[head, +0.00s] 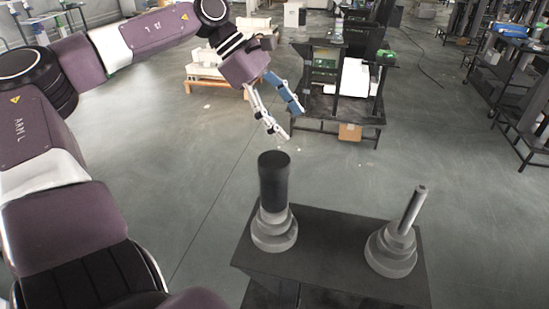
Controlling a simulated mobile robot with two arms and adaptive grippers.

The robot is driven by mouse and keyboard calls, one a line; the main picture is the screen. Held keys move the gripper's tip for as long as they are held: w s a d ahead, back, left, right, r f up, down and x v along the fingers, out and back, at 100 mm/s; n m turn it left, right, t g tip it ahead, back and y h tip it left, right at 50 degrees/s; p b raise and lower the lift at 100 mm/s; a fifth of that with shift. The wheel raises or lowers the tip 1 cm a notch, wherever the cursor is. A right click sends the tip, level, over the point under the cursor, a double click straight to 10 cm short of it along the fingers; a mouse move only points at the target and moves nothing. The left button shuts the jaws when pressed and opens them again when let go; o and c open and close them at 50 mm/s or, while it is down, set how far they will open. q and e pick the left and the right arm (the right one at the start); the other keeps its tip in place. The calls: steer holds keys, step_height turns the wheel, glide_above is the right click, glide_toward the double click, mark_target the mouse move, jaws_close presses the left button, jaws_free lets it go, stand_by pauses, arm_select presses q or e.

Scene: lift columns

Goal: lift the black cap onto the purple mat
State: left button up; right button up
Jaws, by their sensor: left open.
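The black cap (274,182) is a dark upright cylinder on a grey stepped base (273,232) at the left of a dark table. A second grey stepped base (391,251) stands at the right of the table with a thin, slightly leaning rod (413,210) rising from it and no cap on it. My left gripper (278,134) is open and empty, pointing down above and beyond the cap, apart from it. I see no purple mat in this view. My right gripper is not in view.
The dark table (332,236) has a bare stretch between the two bases. Behind it, across open grey floor, stand a black workbench (318,104) with a cardboard box (350,132) and a light wooden pallet-like stack (205,68). Shelving (515,80) stands at the right.

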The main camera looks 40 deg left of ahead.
mark_target(274, 159)
arm_select(q)
steer(key=s+d+r+m+g+y, duration=0.1)
steer(key=s+m+y, duration=0.1)
steer(key=s+d+r+m+g+y, duration=0.1)
steer(key=s+r+m+y, duration=0.1)
steer(key=s+d+r+m+g+y, duration=0.1)
steer(key=s+d+m, duration=0.1)
steer(key=shift+s+r+m+g+y+p, duration=0.25)
steer(key=shift+s+m+g+y+p, duration=0.05)
steer(key=shift+s+m+y+p, duration=0.1)
steer(key=shift+s+r, duration=0.1)
steer(key=shift+s, duration=0.1)
steer(key=shift+s+f+m+y, duration=0.15)
steer(key=shift+f+m+y, duration=0.1)
steer(key=shift+m+y, duration=0.05)
steer(key=f, duration=0.2)
steer(key=f+p, duration=0.1)
steer(key=f, duration=0.1)
steer(key=f+p, duration=0.1)
steer(key=f, duration=0.1)
steer(key=shift+s+f, duration=0.15)
steer(key=shift+s, duration=0.2)
steer(key=shift+f, duration=0.4)
steer(key=shift+c, duration=0.2)
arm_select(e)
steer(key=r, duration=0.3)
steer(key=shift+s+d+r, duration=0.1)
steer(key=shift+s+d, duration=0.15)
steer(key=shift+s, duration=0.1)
